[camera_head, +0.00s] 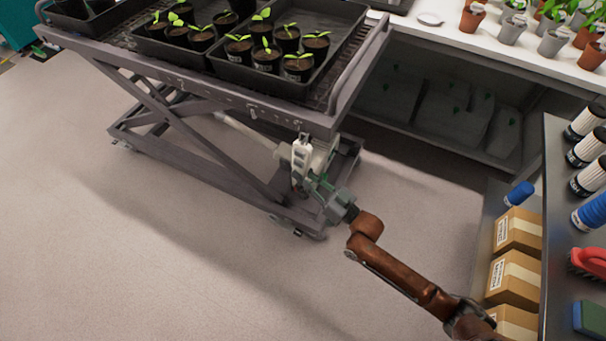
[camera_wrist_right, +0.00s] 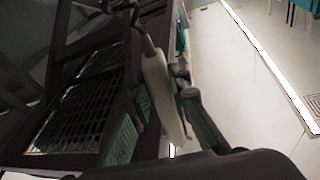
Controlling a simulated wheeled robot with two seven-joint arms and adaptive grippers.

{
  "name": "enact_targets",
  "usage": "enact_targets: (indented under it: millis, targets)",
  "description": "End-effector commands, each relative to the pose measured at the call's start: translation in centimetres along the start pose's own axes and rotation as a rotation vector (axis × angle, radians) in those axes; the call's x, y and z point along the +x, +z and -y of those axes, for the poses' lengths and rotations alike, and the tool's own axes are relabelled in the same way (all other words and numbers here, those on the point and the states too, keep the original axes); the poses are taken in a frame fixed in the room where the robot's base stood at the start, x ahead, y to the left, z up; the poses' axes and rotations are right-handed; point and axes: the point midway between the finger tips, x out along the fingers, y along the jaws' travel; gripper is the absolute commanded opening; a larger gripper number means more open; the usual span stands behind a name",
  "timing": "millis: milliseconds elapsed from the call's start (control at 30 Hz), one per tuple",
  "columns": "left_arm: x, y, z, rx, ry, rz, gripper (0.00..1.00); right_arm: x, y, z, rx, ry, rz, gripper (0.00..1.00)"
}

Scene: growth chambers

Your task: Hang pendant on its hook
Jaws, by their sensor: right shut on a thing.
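The white pendant (camera_head: 301,157) is upright just below the front edge of the lift cart, near the cart's right corner. My right gripper (camera_head: 312,183) is shut on its lower part. A small light hook (camera_head: 303,137) shows on the cart edge right at the pendant's top; I cannot tell whether the pendant hangs on it or is only close to it. In the right wrist view the pendant (camera_wrist_right: 161,88) stands pale and long between my green-padded fingers (camera_wrist_right: 165,133), and its top is close to the cart frame. My left gripper is not in view.
The cart (camera_head: 190,77) carries black trays of potted seedlings (camera_head: 285,45) above the gripper. A shelf unit (camera_head: 556,190) with boxes and bottles stands at the right, near my right arm. A white bench (camera_head: 450,35) is behind. The floor at left is clear.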

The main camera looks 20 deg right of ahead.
Motion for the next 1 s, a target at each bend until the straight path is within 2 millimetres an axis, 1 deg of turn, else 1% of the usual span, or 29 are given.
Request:
enact_targets:
  millis: [600,900,933,1000]
  targets:
    - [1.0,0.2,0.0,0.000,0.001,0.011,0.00,-0.4,1.7,-0.2,0.001,0.000,0.000,0.00]
    - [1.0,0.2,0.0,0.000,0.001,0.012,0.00,-0.4,1.8,-0.2,0.000,-0.001,-0.001,0.00]
    - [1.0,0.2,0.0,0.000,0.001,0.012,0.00,-0.4,1.8,-0.2,0.000,-0.001,-0.001,0.18]
    - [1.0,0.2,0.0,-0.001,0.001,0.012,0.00,-0.4,1.8,-0.2,0.000,-0.001,-0.001,0.23]
